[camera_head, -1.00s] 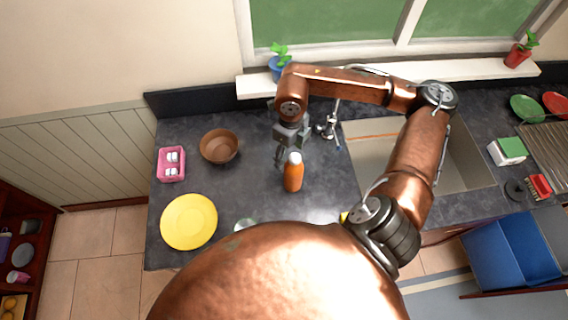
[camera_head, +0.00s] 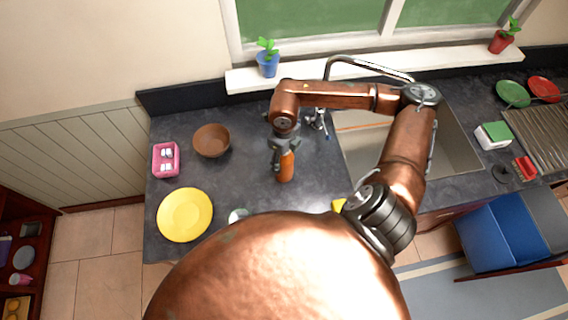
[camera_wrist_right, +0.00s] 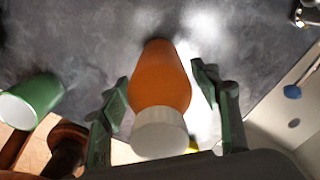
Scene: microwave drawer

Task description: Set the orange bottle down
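The orange bottle (camera_head: 286,168) stands upright on the dark counter (camera_head: 316,181), left of the sink. In the right wrist view the bottle (camera_wrist_right: 161,80) has its white cap (camera_wrist_right: 158,133) towards the camera. My right gripper (camera_head: 286,147) is over the bottle's top and hides the cap in the head view. In the wrist view its green fingers are on both sides of the bottle, with a narrow gap visible at each side, so it looks open around it. My left gripper is not in view.
A brown bowl (camera_head: 211,141), pink holder (camera_head: 166,160) and yellow plate (camera_head: 185,215) are to the left. Bare counter surrounds the bottle.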

